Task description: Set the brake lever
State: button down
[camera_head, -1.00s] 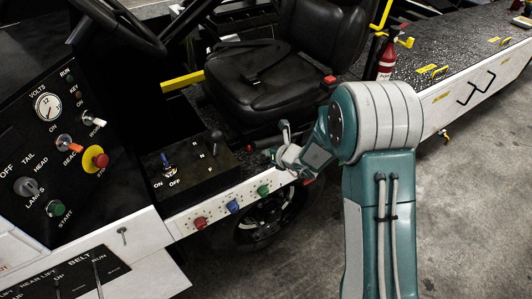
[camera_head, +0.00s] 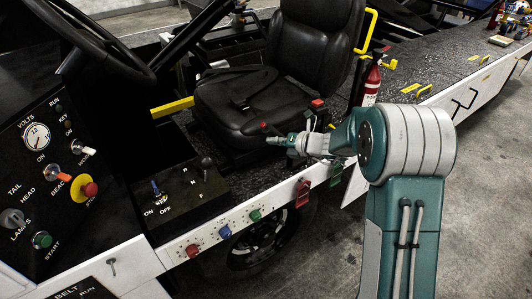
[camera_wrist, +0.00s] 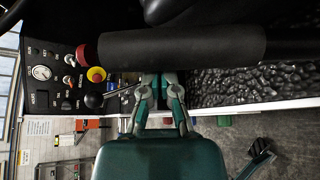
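A black lever with a dark red end, which looks like the brake lever (camera_head: 272,131), lies beside the seat's front corner in the head view. In the wrist view the lever's thick black grip (camera_wrist: 185,48) crosses the upper middle, its red end at the left. My gripper (camera_head: 291,135) is close to the lever, at its near side. In the wrist view my gripper (camera_wrist: 161,80) shows its two fingers apart, just below the grip. The fingertips are partly hidden at the grip's edge, so contact cannot be told. I see nothing held between the fingers.
The black seat (camera_head: 240,105) is beside the lever. A shifter box (camera_head: 185,198) and the control panel (camera_head: 45,165) are at the left. A yellow rail (camera_head: 172,106) and a fire extinguisher (camera_head: 372,82) are near. Open floor (camera_head: 490,200) is at the right.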

aim_at(278, 133)
jog(key=shift+w+d+r, duration=0.7)
jog(key=shift+d+r, duration=0.25)
jog(key=shift+r, duration=0.15)
